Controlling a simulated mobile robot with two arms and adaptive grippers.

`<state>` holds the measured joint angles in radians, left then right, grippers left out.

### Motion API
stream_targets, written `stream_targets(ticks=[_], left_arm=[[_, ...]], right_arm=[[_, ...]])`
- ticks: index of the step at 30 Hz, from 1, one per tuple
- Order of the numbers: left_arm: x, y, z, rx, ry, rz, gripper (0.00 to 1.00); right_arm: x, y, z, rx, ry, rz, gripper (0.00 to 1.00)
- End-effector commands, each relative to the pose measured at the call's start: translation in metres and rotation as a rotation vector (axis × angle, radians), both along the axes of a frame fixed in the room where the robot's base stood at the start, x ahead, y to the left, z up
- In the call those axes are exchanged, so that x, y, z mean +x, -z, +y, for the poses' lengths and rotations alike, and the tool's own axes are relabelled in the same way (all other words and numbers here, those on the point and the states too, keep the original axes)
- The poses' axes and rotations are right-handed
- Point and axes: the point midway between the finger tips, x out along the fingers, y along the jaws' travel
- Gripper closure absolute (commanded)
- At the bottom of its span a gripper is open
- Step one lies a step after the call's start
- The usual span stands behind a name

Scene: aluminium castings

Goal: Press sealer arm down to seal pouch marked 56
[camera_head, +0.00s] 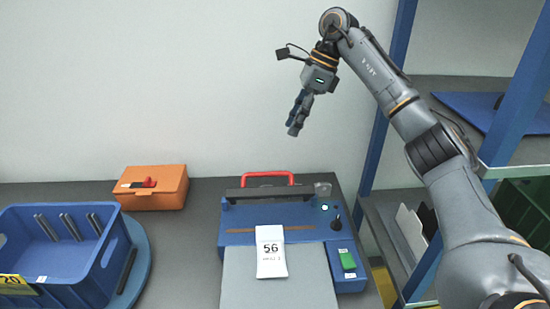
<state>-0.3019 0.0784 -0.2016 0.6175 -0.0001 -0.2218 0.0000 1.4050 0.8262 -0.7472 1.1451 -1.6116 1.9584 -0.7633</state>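The blue sealer (306,215) stands on the dark table. Its dark sealer arm (265,193) with a red handle (268,174) is at the back, apart from the brown sealing strip (298,229), which shows uncovered. The white pouch marked 56 (271,258) lies on the grey plate in front, its upper end across the strip. My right gripper (296,124) hangs in the air above and behind the sealer, apart from the handle, with nothing visible in it. Its fingers are seen edge-on, so its opening cannot be told. My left gripper is not in view.
A blue crate (80,265) with dark bars stands on a round blue base (141,262) at left. An orange box (165,198) sits behind it. A green button (347,261) and dark knob (336,223) are on the sealer's right. A blue-posted shelf (390,110) stands at right.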

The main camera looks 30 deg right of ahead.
Motion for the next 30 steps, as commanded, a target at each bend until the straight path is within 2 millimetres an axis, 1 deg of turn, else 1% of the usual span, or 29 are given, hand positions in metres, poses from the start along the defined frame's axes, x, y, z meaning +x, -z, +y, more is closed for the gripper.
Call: stream_targets(ticks=[6,12,15,18,24,30], left_arm=[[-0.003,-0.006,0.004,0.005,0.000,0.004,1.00],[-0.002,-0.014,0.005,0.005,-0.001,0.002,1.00],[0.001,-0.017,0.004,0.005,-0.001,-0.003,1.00],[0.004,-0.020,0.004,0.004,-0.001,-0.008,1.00],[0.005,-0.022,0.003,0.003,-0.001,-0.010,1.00],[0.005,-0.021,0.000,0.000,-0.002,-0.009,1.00]], right_arm=[[0.002,0.039,0.016,0.000,-0.001,0.006,0.64],[0.006,0.077,0.033,0.001,-0.001,0.005,0.64],[0.007,0.093,0.039,0.000,-0.001,0.003,0.64],[0.009,0.105,0.045,0.001,-0.001,0.002,0.64],[0.010,0.117,0.049,0.001,0.001,0.001,0.64],[0.010,0.118,0.050,0.000,0.000,0.000,0.64]])
